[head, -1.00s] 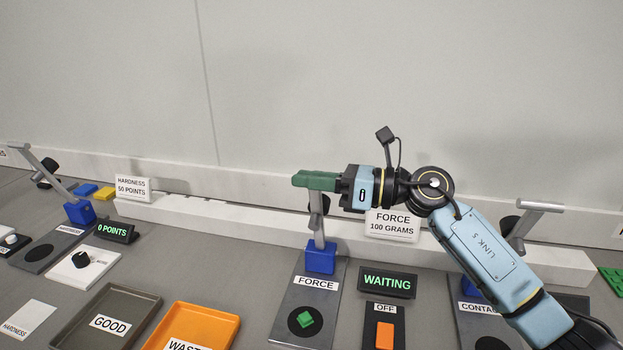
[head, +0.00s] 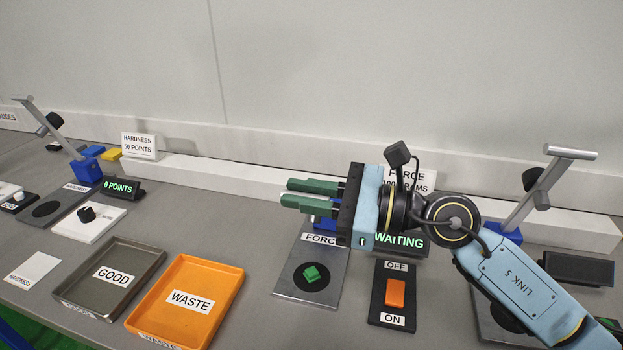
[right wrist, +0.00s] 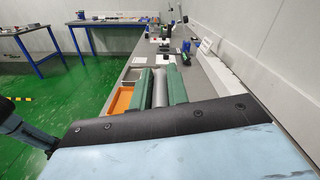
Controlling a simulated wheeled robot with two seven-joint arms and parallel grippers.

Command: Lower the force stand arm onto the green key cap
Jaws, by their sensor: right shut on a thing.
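The green key cap (head: 311,274) sits on the black disc of the grey FORCE plate (head: 290,279), uncovered. My right gripper (head: 310,194) is above and behind the cap, its two green fingers pointing left. In the right wrist view the fingers are shut on a grey round bar, the handle of the force stand arm (right wrist: 160,88). In the head view the fingers and palm hide most of that arm; only a bit of its blue base shows below them. The handle is well above the cap, not touching it. My left gripper is not in view.
The WAITING display (head: 399,241) is partly behind my gripper. An orange switch (head: 395,293) stands right of the plate. The orange WASTE tray (head: 237,275) and grey GOOD tray (head: 155,252) are at left. Another stand arm (head: 540,190) rises at right.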

